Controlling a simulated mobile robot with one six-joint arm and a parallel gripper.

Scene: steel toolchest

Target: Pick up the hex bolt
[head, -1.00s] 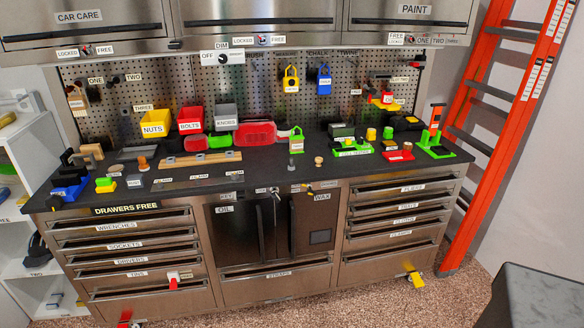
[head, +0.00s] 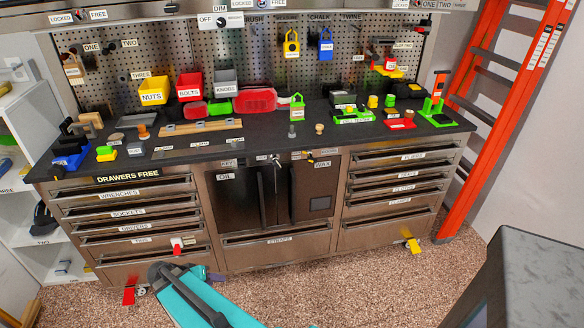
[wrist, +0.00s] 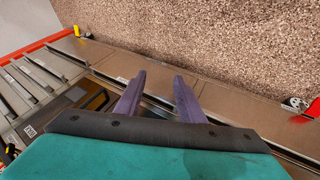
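A small grey upright piece that looks like the hex bolt (head: 292,131) stands on the dark worktop (head: 262,141), near its front edge at the middle, in the head view. It is too small to make out its head clearly. My gripper, with purple fingers, is low in front of the chest's lower left drawers in the head view, well below and left of the bolt. In the wrist view my gripper (wrist: 159,76) is open, its two fingers apart with nothing between them. The bolt is not in the wrist view.
A wooden knob (head: 319,129) stands right of the bolt. A wooden rail (head: 199,127) lies to the left, a green tray (head: 353,116) to the right. The worktop around the bolt is mostly clear.

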